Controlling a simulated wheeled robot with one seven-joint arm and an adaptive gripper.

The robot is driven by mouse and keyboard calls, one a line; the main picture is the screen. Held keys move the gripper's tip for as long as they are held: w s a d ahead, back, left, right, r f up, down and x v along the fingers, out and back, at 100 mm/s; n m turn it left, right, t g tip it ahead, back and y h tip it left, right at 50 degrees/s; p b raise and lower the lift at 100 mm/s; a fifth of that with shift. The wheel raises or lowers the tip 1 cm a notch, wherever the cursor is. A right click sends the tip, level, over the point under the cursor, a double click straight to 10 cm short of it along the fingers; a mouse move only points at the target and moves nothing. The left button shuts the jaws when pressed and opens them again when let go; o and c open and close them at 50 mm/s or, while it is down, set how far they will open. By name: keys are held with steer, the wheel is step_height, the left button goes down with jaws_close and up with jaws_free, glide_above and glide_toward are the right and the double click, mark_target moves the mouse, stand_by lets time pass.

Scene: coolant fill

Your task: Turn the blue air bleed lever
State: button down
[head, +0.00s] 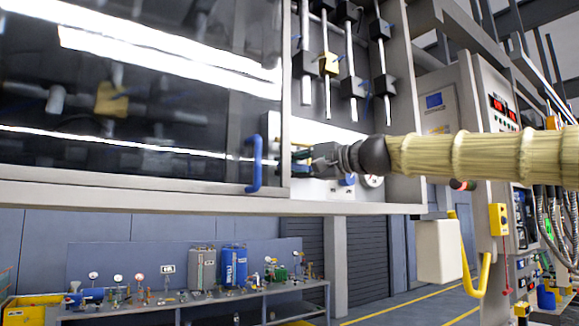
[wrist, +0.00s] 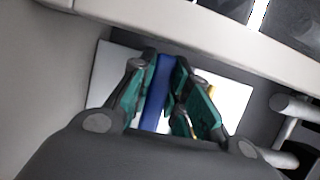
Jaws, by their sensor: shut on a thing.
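In the wrist view a blue lever (wrist: 158,92) stands between the two green-padded fingers of my gripper (wrist: 157,95), in front of a white panel. The fingers are shut on it from both sides. In the head view my gripper (head: 298,162) reaches in from the right, into the open part of the cabinet, with its fingertips close to the white panel (head: 330,135). There the lever between the fingers is mostly hidden by the gripper. Another small blue part (head: 347,180) shows just below my gripper.
A glass door (head: 140,100) with a blue handle (head: 255,163) is just left of my gripper. The cabinet's bottom ledge (head: 200,198) runs below it. Vertical rods with black blocks (head: 350,85) hang above. A round gauge (head: 372,181) sits below the wrist. A workbench (head: 270,292) stands behind.

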steer(key=c, duration=1.6)
jaws_free()
steer(key=shift+w, duration=0.1)
steer(key=shift+c, duration=0.2)
steer(key=v, duration=1.2)
steer(key=shift+d, duration=0.2)
steer(key=shift+w, duration=0.1)
